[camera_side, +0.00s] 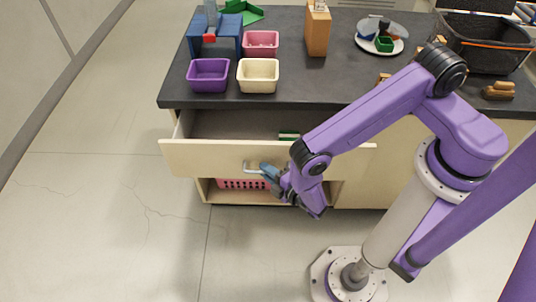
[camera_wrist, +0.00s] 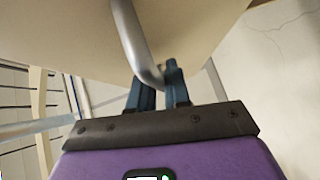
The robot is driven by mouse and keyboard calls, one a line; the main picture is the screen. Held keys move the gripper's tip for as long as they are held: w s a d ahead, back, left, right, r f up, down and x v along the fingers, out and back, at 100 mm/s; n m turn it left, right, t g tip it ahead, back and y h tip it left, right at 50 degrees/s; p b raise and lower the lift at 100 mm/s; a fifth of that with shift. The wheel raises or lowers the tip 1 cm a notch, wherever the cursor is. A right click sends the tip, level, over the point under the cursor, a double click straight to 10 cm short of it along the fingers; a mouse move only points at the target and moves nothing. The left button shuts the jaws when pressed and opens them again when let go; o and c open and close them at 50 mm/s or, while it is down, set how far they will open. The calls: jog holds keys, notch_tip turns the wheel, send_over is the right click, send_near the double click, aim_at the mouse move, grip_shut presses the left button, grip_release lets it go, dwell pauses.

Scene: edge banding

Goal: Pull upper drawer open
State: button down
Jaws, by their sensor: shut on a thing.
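The upper drawer (camera_side: 215,158) has a pale wooden front and stands pulled out from the cabinet under the dark counter. Its inside shows behind the front, with a small green and white thing (camera_side: 289,135) in it. A curved metal handle (camera_side: 252,169) is on the drawer front; it also shows large in the wrist view (camera_wrist: 131,37). My gripper (camera_side: 266,169) is at the handle's right part. In the wrist view its two blue fingers (camera_wrist: 160,86) are shut on the handle, one on each side of the bar. My forearm hides the drawer's right part.
A pink basket (camera_side: 240,184) sits in the open compartment below the drawer. A purple bin (camera_side: 209,75), a cream bin (camera_side: 258,75) and a pink bin (camera_side: 261,43) stand on the counter (camera_side: 310,85). The floor (camera_side: 100,220) before the drawer is clear at left.

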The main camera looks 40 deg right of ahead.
jog(key=s+a, duration=1.2)
jog(key=shift+s+a, duration=0.2)
jog(key=shift+s, duration=0.05)
jog(key=c, duration=1.2)
grip_release()
jog(key=s+r, duration=0.1)
jog(key=s, duration=0.6)
jog(key=shift+s, duration=0.2)
